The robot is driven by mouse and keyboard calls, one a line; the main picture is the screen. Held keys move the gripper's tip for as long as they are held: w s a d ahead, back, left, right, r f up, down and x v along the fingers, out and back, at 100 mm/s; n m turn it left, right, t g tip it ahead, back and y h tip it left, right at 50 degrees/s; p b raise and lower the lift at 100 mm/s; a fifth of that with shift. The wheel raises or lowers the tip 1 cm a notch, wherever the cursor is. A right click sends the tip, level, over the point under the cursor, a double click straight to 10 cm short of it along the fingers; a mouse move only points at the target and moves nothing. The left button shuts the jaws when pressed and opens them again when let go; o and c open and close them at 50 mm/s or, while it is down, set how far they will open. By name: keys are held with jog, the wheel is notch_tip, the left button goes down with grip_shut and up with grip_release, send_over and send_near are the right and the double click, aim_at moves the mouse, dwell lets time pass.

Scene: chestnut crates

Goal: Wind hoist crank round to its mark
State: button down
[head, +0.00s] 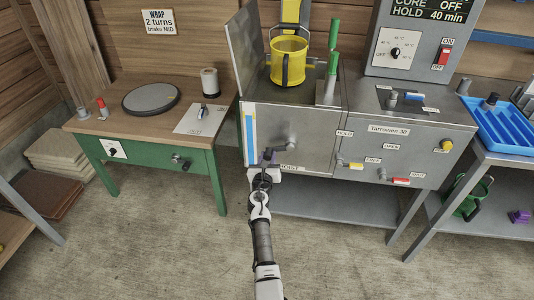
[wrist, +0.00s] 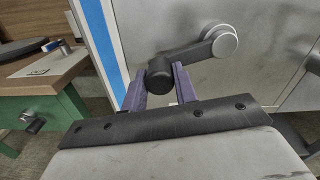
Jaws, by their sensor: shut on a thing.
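The hoist crank is a dark arm on the steel front panel, and its round grey hub (head: 291,144) shows right of my gripper in the head view. In the wrist view the crank arm (wrist: 190,55) runs from the hub, at upper right, down and left to a black grip (wrist: 159,74). My gripper (head: 267,157) is shut on this grip; in the wrist view its purple fingers (wrist: 159,88) stand on either side of it. A HOIST label (head: 289,168) sits below the crank. I cannot make out the crank's mark.
A yellow basket (head: 288,60) hangs over the open steel tank. A blue and white strip (head: 250,138) is left of the crank. The green bench (head: 150,85) stands to the left; OPEN, yellow and red levers (head: 401,180) are to the right. The floor in front is clear.

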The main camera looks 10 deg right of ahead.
jog(key=shift+s+d+f+n, duration=0.1)
jog(key=shift+d+f+n, duration=0.25)
jog(key=shift+f+n, duration=0.5)
jog(key=shift+s+d+f+n, duration=0.1)
jog(key=shift+d+f+n, duration=0.3)
jog(key=shift+n, duration=0.75)
jog(key=shift+f, duration=0.1)
jog(key=c, duration=1.1)
grip_release()
jog(key=p+v, duration=0.2)
jog(key=v, duration=1.1)
jog(key=shift+s, duration=0.4)
